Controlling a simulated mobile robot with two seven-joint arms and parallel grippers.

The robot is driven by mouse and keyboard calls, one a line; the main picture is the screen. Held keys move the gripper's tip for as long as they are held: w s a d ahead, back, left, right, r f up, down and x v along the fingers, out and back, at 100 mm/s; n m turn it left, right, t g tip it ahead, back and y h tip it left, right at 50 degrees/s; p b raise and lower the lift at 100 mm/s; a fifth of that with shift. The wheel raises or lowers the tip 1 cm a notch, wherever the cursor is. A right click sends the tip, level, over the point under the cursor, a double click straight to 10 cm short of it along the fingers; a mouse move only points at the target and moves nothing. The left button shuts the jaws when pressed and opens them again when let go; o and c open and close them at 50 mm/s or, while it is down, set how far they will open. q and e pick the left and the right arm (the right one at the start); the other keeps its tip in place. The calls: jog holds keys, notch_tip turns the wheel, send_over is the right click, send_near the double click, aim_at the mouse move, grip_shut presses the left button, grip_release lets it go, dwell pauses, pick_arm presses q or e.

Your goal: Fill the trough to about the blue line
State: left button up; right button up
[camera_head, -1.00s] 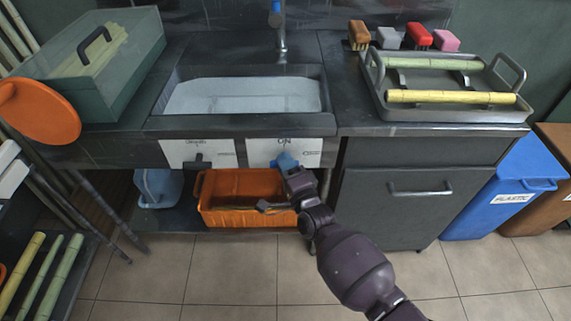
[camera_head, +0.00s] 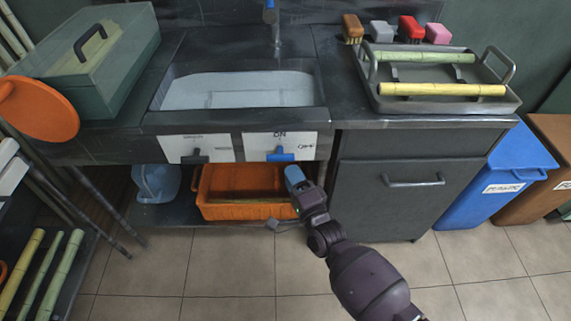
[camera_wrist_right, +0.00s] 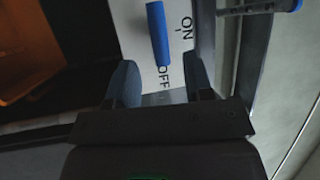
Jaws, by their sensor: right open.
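The trough (camera_head: 152,108) is a dark sink set in the counter, with pale water (camera_head: 240,90) over its floor. I cannot make out a blue line inside it. A tap (camera_head: 277,42) with a blue part stands behind it. A blue lever (camera_head: 280,154) sits on a white ON/OFF panel (camera_head: 309,142) on the front. My right gripper (camera_head: 293,176) is open and empty, just below and apart from the lever. In the right wrist view the blue lever (camera_wrist_right: 157,33) lies beyond the open fingers (camera_wrist_right: 162,85). My left gripper is not in view.
A second panel with a black lever (camera_head: 194,156) is to the left. An orange crate (camera_head: 245,211) stands below. A tray (camera_head: 440,107) with cane pieces is on the right counter, a green lidded box (camera_head: 98,80) on the left. Blue and brown bins stand at right.

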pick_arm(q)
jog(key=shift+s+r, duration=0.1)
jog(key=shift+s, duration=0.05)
pick_arm(e)
jog(key=shift+v, duration=2)
pick_arm(q)
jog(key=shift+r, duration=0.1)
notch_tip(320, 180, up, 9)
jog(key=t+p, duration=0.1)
jog(key=p, duration=0.9)
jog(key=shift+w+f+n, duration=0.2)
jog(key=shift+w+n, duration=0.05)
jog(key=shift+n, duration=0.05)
pick_arm(e)
jog(key=s+d+r+n+g+h, duration=0.1)
jog(key=s+d+n+g+h, duration=0.1)
jog(key=s+d+n, duration=0.2)
jog(key=s+d+r+n+g+h, duration=0.1)
jog(key=s+d+n+g+h, duration=0.1)
jog(key=s+d, duration=0.8)
jog(key=s+d+r+n+g+h, duration=0.1)
jog(key=s+d+n+g+h, duration=0.2)
jog(key=s, duration=1.4)
jog(key=d+n+h, duration=0.1)
jog(key=d+n, duration=0.3)
jog(key=d, duration=0.1)
jog(key=shift+r, duration=0.4)
